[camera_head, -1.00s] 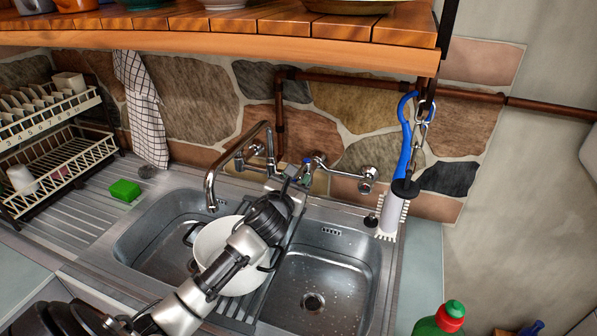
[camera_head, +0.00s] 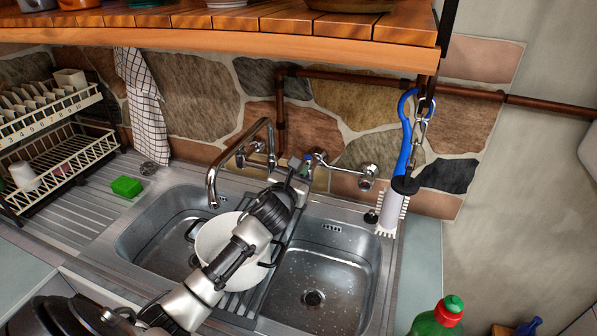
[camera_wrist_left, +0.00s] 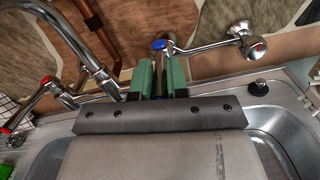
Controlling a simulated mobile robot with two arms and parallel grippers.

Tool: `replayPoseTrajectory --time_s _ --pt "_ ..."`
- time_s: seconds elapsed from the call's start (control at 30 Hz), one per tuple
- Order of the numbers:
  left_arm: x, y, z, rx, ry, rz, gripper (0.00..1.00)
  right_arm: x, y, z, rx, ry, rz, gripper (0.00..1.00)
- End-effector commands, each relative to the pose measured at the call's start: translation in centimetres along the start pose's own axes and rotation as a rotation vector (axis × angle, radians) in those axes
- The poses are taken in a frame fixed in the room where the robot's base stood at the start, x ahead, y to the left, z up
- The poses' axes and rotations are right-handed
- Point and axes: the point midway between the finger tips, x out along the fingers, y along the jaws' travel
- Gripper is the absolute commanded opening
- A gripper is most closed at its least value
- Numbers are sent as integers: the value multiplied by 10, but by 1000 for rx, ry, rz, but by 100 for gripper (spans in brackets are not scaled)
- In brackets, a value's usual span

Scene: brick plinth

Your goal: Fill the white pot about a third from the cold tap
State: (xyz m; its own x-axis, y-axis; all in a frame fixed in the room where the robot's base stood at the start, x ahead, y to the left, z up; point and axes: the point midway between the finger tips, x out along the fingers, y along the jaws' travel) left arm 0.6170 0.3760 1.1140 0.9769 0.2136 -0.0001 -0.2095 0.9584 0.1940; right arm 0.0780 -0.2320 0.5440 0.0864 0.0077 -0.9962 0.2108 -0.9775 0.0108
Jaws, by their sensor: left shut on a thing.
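The white pot (camera_head: 210,241) with dark handles stands at the sink, partly hidden under my left arm. The tap spout (camera_head: 211,187) curves down near the pot's left rim; I see no water stream. I cannot tell whether there is water in the pot. The cold tap, with a blue cap (camera_wrist_left: 160,44), is between the green fingers of my left gripper (camera_wrist_left: 161,78), which is shut on it. In the head view my left gripper (camera_head: 297,178) is beyond the pot, at the blue-marked tap (camera_head: 307,162). My right gripper is out of view.
A red-marked tap handle (camera_wrist_left: 47,80) is left of the gripper. Another chrome fitting (camera_wrist_left: 240,36) is on its right. A brush (camera_head: 391,211) hangs beside the right basin (camera_head: 320,280). A green sponge (camera_head: 126,187) and dish rack (camera_head: 60,155) are at left. A wooden shelf (camera_head: 230,42) hangs above.

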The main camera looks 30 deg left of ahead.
Motion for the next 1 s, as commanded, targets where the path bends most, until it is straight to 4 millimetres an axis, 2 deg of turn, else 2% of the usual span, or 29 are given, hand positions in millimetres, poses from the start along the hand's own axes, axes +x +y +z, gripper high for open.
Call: replayPoseTrajectory --time_s 0.5,0.83,0.87,1.0 --pt "3 -17 2 -2 47 227 0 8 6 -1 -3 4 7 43" --pt "2 -17 2 1 49 241 0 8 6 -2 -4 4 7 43" --pt "2 -17 2 1 49 240 18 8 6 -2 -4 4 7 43" --pt "2 -17 3 1 48 240 39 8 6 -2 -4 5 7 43"
